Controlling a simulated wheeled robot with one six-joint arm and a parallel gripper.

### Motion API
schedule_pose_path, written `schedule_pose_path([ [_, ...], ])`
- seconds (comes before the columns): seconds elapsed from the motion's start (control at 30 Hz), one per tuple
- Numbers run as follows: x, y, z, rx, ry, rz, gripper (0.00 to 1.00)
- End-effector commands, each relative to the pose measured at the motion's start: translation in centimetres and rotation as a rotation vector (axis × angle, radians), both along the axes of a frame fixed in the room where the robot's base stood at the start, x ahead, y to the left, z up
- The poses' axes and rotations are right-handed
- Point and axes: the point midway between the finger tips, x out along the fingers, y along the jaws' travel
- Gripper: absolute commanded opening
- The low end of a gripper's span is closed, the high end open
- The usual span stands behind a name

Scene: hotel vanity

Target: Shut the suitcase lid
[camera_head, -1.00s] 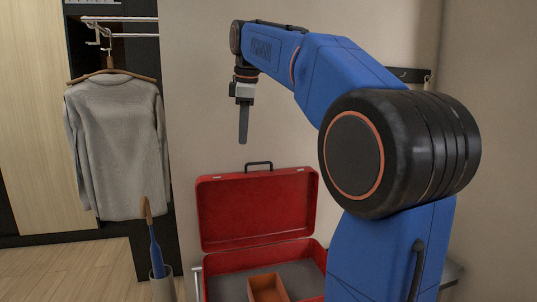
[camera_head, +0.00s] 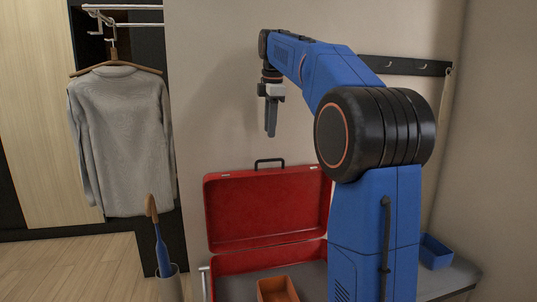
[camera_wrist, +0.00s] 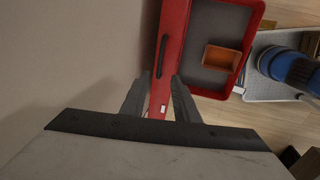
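The red suitcase stands open on the bench, its lid (camera_head: 268,212) upright against the beige wall, with a black handle (camera_head: 269,161) on the lid's top edge. In the wrist view the lid (camera_wrist: 174,40) appears edge-on from above, with the handle (camera_wrist: 161,55) along it. The suitcase base (camera_wrist: 254,28) has a grey floor. My gripper (camera_head: 271,132) points down above the lid, apart from it. In the wrist view the gripper (camera_wrist: 160,88) has its fingers spread, with nothing between them.
An orange box (camera_head: 276,289) lies in the suitcase base. A blue tray (camera_head: 436,252) sits on the bench at right. A holder (camera_head: 169,285) with a blue, wooden-tipped item stands left of the suitcase. A grey sweater (camera_head: 122,140) hangs at left; a hook rail (camera_head: 405,66) is on the wall.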

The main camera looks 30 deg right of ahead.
Motion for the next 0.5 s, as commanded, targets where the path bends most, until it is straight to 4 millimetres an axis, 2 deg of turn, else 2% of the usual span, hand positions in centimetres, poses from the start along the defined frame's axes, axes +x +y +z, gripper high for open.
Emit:
schedule_pose_path([
  [0.3, 1.1, -0.3, -5.6, 0.001, 0.002, 0.0, 0.28],
  [0.5, 1.8, -0.5, -8.4, 0.0, 0.001, -0.001, 0.28],
])
